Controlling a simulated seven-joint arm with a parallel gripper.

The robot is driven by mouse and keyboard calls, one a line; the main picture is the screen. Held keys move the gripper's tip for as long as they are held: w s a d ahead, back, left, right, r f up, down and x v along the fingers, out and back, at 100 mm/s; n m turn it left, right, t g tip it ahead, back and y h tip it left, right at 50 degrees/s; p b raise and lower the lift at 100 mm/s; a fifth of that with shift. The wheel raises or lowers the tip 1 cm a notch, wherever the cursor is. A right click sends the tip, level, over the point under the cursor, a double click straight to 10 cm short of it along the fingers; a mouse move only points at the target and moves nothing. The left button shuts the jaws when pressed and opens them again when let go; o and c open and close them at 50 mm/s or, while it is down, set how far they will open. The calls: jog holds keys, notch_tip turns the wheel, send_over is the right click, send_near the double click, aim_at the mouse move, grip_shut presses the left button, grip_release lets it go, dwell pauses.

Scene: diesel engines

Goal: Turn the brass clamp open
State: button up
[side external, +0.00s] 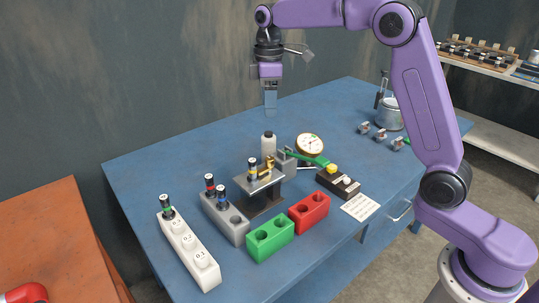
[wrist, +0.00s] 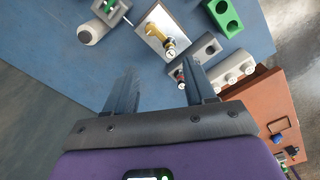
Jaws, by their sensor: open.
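The brass clamp (side external: 269,164) sits on top of a small metal stand (side external: 262,183) in the middle of the blue table. A dark cylindrical part with a yellow band (side external: 252,169) stands upright beside the clamp on the stand's plate. In the wrist view the brass clamp (wrist: 168,46) shows beyond my fingers, up from the gap between them. My gripper (side external: 270,112) hangs pointing down above the table's back part, well above the stand and apart from it. In the wrist view my gripper (wrist: 155,90) has its two fingers spread with nothing between them.
The table's back left is clear.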

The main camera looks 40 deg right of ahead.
aim_at(269, 158)
jog(key=f, duration=0.5)
jog(key=w+d+f, duration=0.1)
jog(key=f, duration=1.1)
jog(key=shift+w+d+f, duration=0.15)
jog(key=shift+w+f, duration=0.05)
grip_shut()
